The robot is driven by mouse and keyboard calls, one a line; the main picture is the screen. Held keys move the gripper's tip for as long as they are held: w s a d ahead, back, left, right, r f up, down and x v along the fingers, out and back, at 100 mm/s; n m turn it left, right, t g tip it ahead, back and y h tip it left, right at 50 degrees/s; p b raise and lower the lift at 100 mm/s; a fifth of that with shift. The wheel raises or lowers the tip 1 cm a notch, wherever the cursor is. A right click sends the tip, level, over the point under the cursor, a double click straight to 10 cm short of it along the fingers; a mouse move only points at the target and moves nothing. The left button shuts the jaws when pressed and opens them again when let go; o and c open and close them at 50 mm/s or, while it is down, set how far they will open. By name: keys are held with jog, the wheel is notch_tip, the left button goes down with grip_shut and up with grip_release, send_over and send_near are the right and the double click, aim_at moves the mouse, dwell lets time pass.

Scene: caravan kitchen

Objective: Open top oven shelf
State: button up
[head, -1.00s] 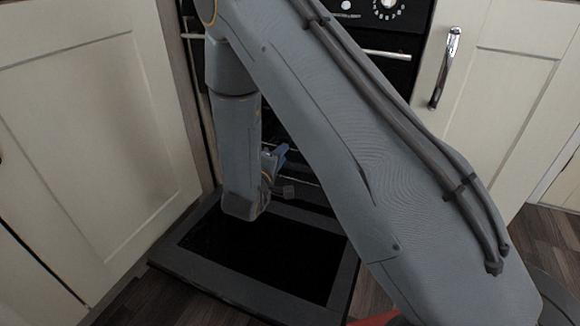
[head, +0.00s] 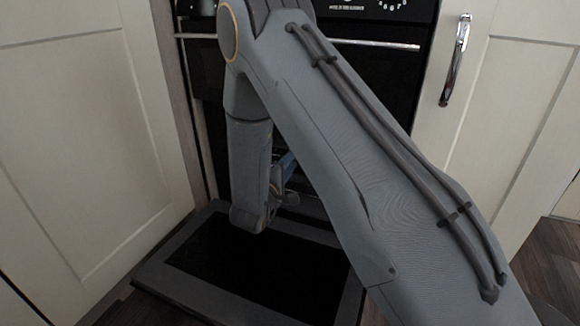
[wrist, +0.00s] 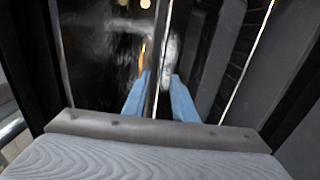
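The oven (head: 385,75) stands between the cream cupboards, and its lower door (head: 158,262) is folded down flat near the floor. My arm reaches down in front of the oven. My gripper (head: 287,162) is mostly hidden behind my own wrist in the head view; only a bit of blue finger shows at the oven mouth. In the wrist view my gripper (wrist: 159,76) has its two blue fingers apart. A thin metal bar (wrist: 160,60), seemingly of an oven shelf, runs between them. I cannot tell whether either finger touches it. Which shelf it belongs to is unclear.
An upper oven handle (head: 375,44) crosses the oven front above. A cream cupboard door (head: 85,130) stands close on the left, another with a chrome handle (head: 456,60) on the right. Another thin metal bar (wrist: 248,65) lies to the right of the fingers.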

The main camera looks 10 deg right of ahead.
jog(key=shift+w+d, duration=0.1)
jog(key=shift+w, duration=0.05)
grip_shut()
dwell(1.4)
